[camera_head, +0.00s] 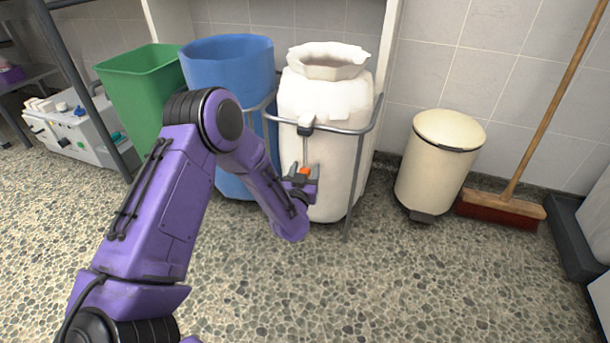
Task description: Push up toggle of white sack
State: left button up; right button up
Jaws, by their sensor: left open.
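The white sack (322,98) stands upright in a grey metal ring frame, its top open and crumpled. A cord (305,148) hangs down its front from a dark fitting (305,128) at the ring. A small orange toggle (305,172) shows low on the cord. My left gripper (304,171) is open, with one finger on each side of the toggle. I cannot tell whether the fingers touch it. The lower end of the toggle is hidden by the gripper. My right gripper is not in view.
A blue bin (225,60) and a green bin (135,85) stand left of the sack. A cream pedal bin (438,165) and a broom (505,203) stand to the right. The ring frame (352,131) surrounds the sack. The pebbled floor in front is clear.

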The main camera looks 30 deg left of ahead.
pick_arm(q)
grip_shut()
jog(key=shift+s+f, duration=0.1)
jog(key=shift+f, duration=0.75)
grip_release()
jog(key=shift+f, duration=0.1)
jog(key=shift+d, duration=0.1)
jog(key=p+v, duration=0.4)
jog(key=v, duration=0.6)
jog(key=shift+s, duration=0.2)
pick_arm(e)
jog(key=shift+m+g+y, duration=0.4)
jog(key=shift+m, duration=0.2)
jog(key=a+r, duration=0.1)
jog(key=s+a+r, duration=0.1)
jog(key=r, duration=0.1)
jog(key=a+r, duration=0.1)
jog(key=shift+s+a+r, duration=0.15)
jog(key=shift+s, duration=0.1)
